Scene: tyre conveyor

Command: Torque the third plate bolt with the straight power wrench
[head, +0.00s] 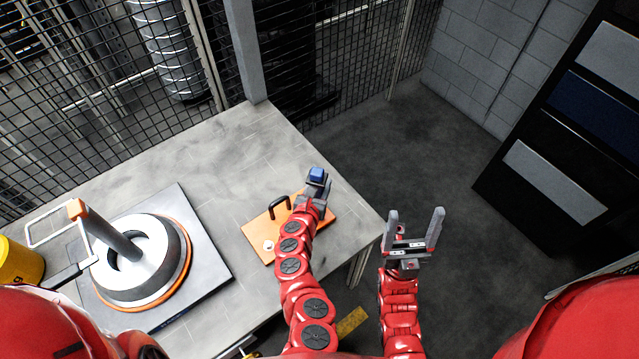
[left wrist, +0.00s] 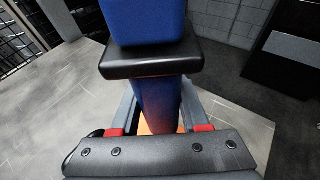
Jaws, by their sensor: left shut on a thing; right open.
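My left gripper (head: 317,190) is shut on a blue and black tool (head: 317,174), which looks like the straight power wrench, above the far right part of an orange plate (head: 262,230). In the left wrist view the tool (left wrist: 145,22) stands upright between the fingers (left wrist: 160,125), with a wide black collar; its lower end is hidden. The plate lies on the grey table and has a black handle (head: 279,205) and a small whitish round part (head: 268,246) near its left edge. My left arm covers part of the plate, and I cannot make out the third bolt. My right gripper (head: 413,232) is open and empty, right of the table.
The grey table (head: 150,180) ends just right of the plate. A wheel-like white and grey part with an orange ring (head: 183,277) sits on a dark plate at left, near a yellow container (head: 18,262). Mesh fencing (head: 90,90) stands behind. The floor at right is clear.

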